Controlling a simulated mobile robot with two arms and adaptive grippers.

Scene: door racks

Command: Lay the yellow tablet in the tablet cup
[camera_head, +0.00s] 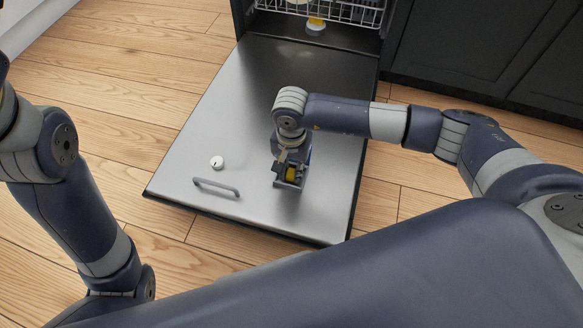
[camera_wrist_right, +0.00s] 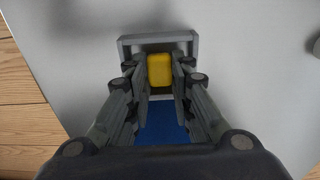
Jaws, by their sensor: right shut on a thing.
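The yellow tablet (camera_head: 292,174) is between the fingers of my right gripper (camera_head: 289,168), which is shut on it and points down at the open door. In the right wrist view the tablet (camera_wrist_right: 160,70) sits between the two fingertips of the gripper (camera_wrist_right: 159,75). The tablet cup, a grey rectangular frame (camera_wrist_right: 157,39) on the door, surrounds the tablet and fingertips in that view. I cannot tell whether the tablet touches the cup's floor. A blue surface (camera_wrist_right: 165,122) shows below the tablet, between the fingers. My left gripper is out of view.
The steel dishwasher door (camera_head: 225,110) lies open over the wooden floor. A grey bar handle (camera_head: 216,187) and a white round knob (camera_head: 217,162) stand left of the gripper. A wire rack (camera_head: 345,12) and a yellow-and-white part (camera_head: 315,25) are at the machine's opening.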

